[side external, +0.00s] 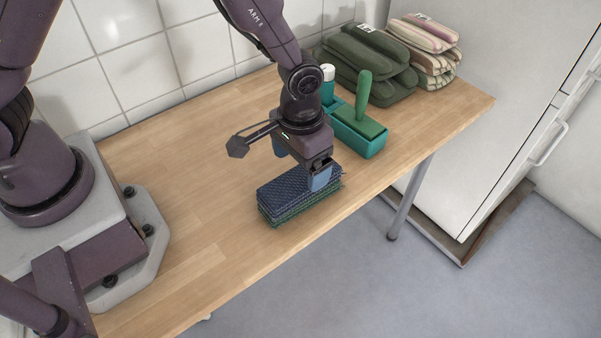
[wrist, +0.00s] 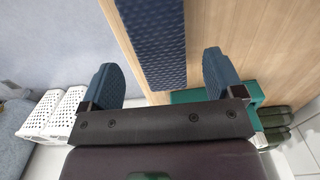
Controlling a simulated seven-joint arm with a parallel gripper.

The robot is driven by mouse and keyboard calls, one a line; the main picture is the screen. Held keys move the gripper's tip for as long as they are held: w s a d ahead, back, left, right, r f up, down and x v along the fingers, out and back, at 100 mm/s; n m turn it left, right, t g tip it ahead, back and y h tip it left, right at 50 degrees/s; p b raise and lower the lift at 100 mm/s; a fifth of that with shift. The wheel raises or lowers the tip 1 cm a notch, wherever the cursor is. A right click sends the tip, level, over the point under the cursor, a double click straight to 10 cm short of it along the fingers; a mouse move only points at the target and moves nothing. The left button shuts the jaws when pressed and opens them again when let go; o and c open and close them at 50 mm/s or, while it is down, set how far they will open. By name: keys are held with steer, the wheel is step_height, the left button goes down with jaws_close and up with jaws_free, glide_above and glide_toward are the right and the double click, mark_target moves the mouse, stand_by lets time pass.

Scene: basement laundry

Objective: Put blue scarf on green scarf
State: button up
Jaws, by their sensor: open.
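The blue scarf (side external: 301,190) is a folded, dark blue textured block. It lies flat on top of the green scarf (side external: 291,216), whose green edge shows beneath it. The blue scarf also shows in the wrist view (wrist: 160,40), between and beyond the fingertips, and there it hides the green scarf. My gripper (side external: 302,164) is just above the far end of the blue scarf in the side view. In the wrist view my gripper (wrist: 160,82) has its blue fingers wide apart, with nothing held. I cannot tell whether a finger touches the scarf.
A teal caddy (side external: 356,135) with a green-handled brush and a bottle stands behind the scarves. Folded green textiles (side external: 366,62) and striped textiles (side external: 424,45) are stacked at the back. The wooden table (side external: 190,190) is clear left of the scarves; its front edge is close.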

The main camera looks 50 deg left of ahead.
step_height(320, 180, up, 8)
step_height(320, 180, up, 14)
steer(key=t, duration=0.3)
glide_above(299, 177)
steer(key=s+a, duration=0.5)
steer(key=a, duration=0.3)
steer(key=s+a+r+t, duration=0.2)
steer(key=s+a+r, duration=0.2)
steer(key=s, duration=0.5)
steer(key=shift+s+a+r+t, duration=0.3)
steer(key=shift+s+a, duration=0.05)
steer(key=shift+a, duration=0.1)
